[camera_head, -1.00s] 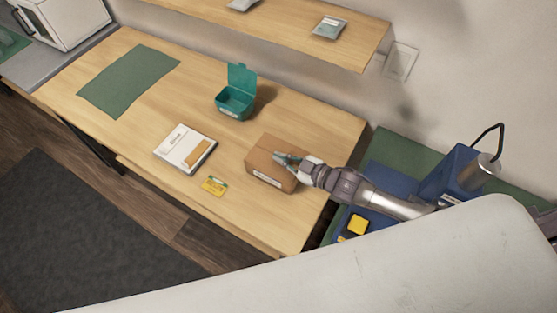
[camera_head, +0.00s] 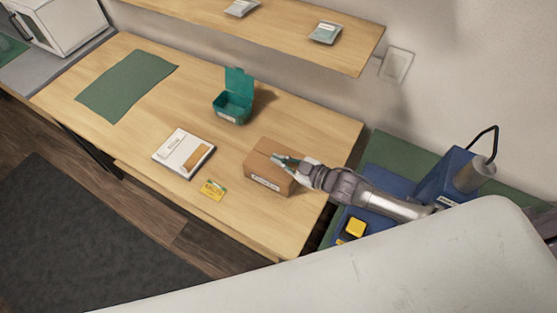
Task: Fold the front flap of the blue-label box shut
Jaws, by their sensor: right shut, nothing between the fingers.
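A brown cardboard box (camera_head: 259,162) stands on the wooden table near its right end. Its front side carries a pale label (camera_head: 264,183); I cannot make out any blue on it. The top looks closed, but the state of the front flap is hard to tell at this size. My right gripper (camera_head: 276,159) comes in from the right and is shut and empty. Its fingertips are at the top of the box, touching or just above it, and hide part of the top. My left gripper is not in view.
On the table (camera_head: 222,158) are an open teal box (camera_head: 233,108), a white-and-brown package (camera_head: 184,153), a yellow card (camera_head: 213,189) and a green mat (camera_head: 127,84). A shelf (camera_head: 285,31) hangs behind. Blue equipment (camera_head: 445,176) stands to the right of the table.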

